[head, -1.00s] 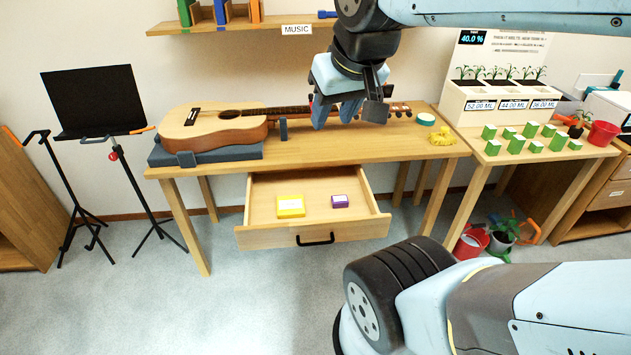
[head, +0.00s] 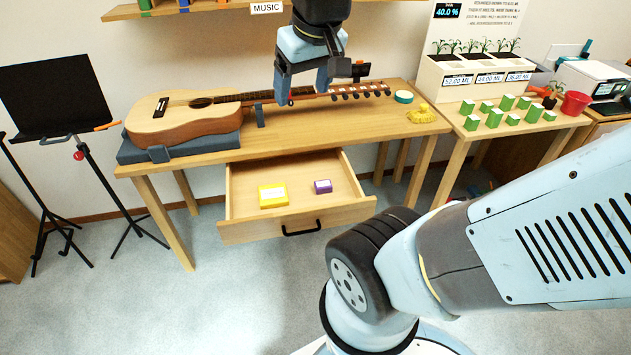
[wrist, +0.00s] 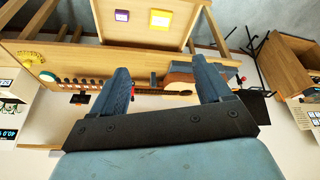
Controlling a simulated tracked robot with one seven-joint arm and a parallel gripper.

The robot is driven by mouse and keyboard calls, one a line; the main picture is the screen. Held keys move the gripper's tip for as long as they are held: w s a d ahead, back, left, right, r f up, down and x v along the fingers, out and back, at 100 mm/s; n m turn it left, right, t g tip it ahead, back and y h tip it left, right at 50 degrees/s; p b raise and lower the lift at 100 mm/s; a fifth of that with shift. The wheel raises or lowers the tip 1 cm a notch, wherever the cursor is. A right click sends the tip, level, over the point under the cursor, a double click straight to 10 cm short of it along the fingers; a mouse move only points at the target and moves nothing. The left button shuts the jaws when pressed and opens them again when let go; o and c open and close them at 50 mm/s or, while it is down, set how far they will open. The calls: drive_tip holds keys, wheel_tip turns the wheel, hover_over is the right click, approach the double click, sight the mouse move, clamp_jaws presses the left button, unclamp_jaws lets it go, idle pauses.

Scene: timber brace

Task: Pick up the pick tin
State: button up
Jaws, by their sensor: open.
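No tin is clearly marked as the pick tin. A small round teal-rimmed item (head: 403,97) lies on the table's right part, beyond the guitar's headstock. In the open drawer (head: 330,214) lie a yellow box (head: 273,195) and a smaller purple box (head: 322,186); their labels are too small to read. The wrist view shows the purple box (wrist: 122,15) and yellow box (wrist: 160,19) at the top. My gripper (head: 306,92) is open and empty, pointing down over the table near the guitar neck, behind and above the drawer.
A guitar (head: 185,112) rests on a dark stand along the table (head: 350,130). A shelf (head: 200,10) is above, a music stand (head: 58,100) at left, and a table with green blocks (head: 495,118) at right.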

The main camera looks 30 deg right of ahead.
drive_tip(key=w+d+f+n+g+h, duration=0.15)
drive_tip(key=w+f+n+g, duration=0.35)
drive_tip(key=w+f, duration=1.1)
drive_tip(key=n+g+h, duration=0.4)
drive_tip(key=n+h, duration=0.4)
drive_tip(key=h, duration=0.3)
approach(326, 183)
drive_tip(key=shift+y, duration=0.25)
drive_tip(key=a, duration=0.1)
drive_tip(key=a+r, duration=0.2)
drive_tip(key=shift+s+a+r, duration=0.25)
drive_tip(key=shift+s+a, duration=0.1)
drive_tip(key=shift+w+d+f+n+t+h, duration=0.1)
drive_tip(key=shift+d+f+n+t+h, duration=0.15)
drive_tip(key=shift+f, duration=0.1)
drive_tip(key=shift+w+d+f+n+t+h, duration=0.15)
drive_tip(key=shift+f+t, duration=0.1)
drive_tip(key=shift+f, duration=0.15)
drive_tip(key=shift+s+d+f, duration=0.1)
drive_tip(key=shift+d, duration=0.1)
drive_tip(key=x, duration=0.8)
drive_tip(key=shift+d, duration=0.15)
drive_tip(key=shift+x, duration=2.55)
